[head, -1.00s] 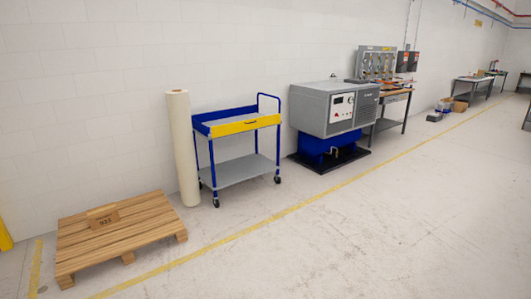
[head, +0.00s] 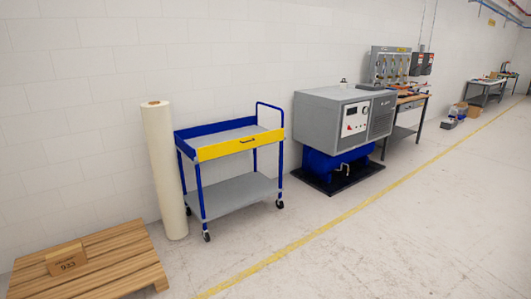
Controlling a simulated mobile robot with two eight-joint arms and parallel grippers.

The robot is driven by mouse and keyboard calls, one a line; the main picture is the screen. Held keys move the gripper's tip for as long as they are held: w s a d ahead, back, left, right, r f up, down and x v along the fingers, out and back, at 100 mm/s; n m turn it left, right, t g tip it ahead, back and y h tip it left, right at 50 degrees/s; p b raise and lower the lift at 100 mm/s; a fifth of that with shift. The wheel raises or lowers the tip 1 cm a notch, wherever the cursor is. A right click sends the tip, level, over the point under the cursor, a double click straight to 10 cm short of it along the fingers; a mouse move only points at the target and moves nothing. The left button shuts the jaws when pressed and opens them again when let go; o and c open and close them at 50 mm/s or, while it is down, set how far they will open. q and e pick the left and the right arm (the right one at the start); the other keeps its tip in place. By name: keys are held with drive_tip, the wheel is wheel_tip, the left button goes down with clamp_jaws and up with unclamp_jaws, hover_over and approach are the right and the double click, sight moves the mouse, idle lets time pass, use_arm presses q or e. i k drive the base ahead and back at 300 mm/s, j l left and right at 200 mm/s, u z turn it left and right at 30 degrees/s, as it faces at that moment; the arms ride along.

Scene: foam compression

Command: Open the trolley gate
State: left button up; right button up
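The trolley (head: 236,189) stands against the white wall near the middle of the head view. It has blue posts, a grey lower shelf, a blue-rimmed top tray and a blue push handle (head: 284,108) at its right end. The gate (head: 240,144) is a yellow panel along the tray's front side, with a small dark handle (head: 249,139) near its middle. The gate stands upright, closing the tray's front. The tray looks empty. Neither of my grippers is in view.
A tall cream roll (head: 164,172) stands just left of the trolley. A wooden pallet (head: 112,254) with a small box (head: 66,260) lies front left. A grey machine (head: 345,122) on a blue tank stands to the right. The floor (head: 400,235) in front is clear.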

sight(221, 148)
drive_tip(key=i, duration=1.6)
drive_tip(key=i+l, duration=0.1)
drive_tip(key=i, duration=1.5)
drive_tip(key=i+u, duration=0.1)
drive_tip(key=i, duration=1.5)
